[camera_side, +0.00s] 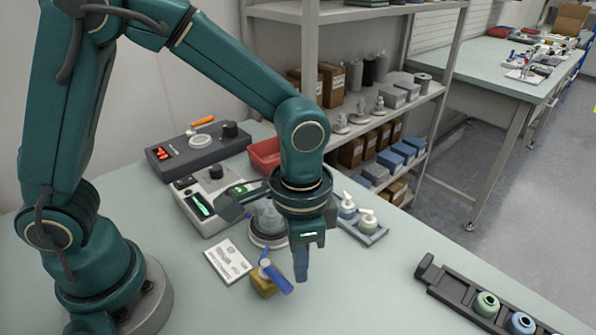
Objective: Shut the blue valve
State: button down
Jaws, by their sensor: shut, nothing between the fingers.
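The blue valve has a brass-yellow body (263,285) standing on the table in front of the arm. Its blue lever handle (276,277) slants down to the right across the body. My gripper (301,278) points straight down just right of the lever. Its fingers are together and empty. The fingertips are close to the lever's right end; I cannot tell whether they touch it.
A white printed card (228,261) lies left of the valve. A dark rack (480,300) lies at right. The table between is clear.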

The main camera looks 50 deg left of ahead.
jog(key=shift+f, duration=0.85)
jog(key=shift+s+d, duration=0.25)
jog(key=shift+s, duration=0.25)
jog(key=shift+s+d, duration=0.1)
jog(key=shift+s, duration=0.5)
